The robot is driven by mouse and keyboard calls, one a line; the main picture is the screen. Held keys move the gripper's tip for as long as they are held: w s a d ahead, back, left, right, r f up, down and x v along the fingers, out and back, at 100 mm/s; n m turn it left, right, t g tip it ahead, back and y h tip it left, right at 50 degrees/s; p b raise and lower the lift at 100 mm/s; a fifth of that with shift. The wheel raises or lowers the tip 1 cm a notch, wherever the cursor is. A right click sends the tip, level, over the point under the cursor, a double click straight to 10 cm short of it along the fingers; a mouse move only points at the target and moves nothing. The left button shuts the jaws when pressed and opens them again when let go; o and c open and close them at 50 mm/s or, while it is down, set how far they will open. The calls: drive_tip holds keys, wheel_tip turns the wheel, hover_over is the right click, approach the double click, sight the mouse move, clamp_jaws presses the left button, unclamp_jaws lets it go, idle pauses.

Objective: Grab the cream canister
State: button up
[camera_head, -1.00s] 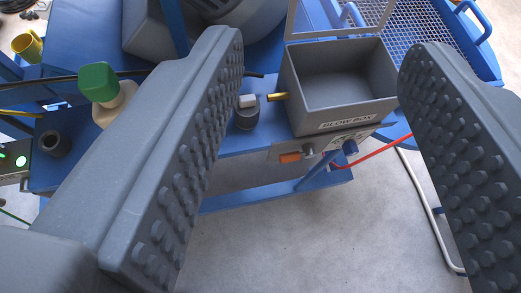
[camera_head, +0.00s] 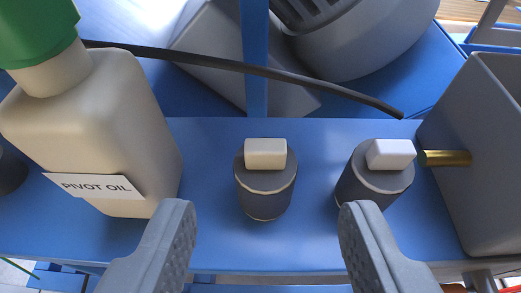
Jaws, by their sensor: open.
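A dark grey canister with a cream block on top (camera_head: 265,195) stands upright on a blue shelf in the middle of the view. A second dark grey canister with a whiter block on top (camera_head: 372,180) stands upright to its right, with a gap between them. My gripper (camera_head: 267,225) is open and empty. Its two fingers reach up from the bottom edge, one to the left and one to the right of the cream-topped canister in the picture. The right finger overlaps the lower front of the white-topped canister. I cannot tell the remaining distance to either canister.
A cream bottle labelled PIVOT OIL (camera_head: 110,120) with a green cap stands close on the left. A grey box (camera_head: 475,150) with a brass stub is on the right. A black cable (camera_head: 230,65) and a blue post (camera_head: 254,50) are behind the canisters.

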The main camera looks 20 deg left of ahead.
sight(267, 155)
drive_tip(key=shift+x, duration=3.55)
drive_tip(key=shift+s+f, duration=0.1)
drive_tip(key=shift+s, duration=0.05)
drive_tip(key=c, duration=0.8)
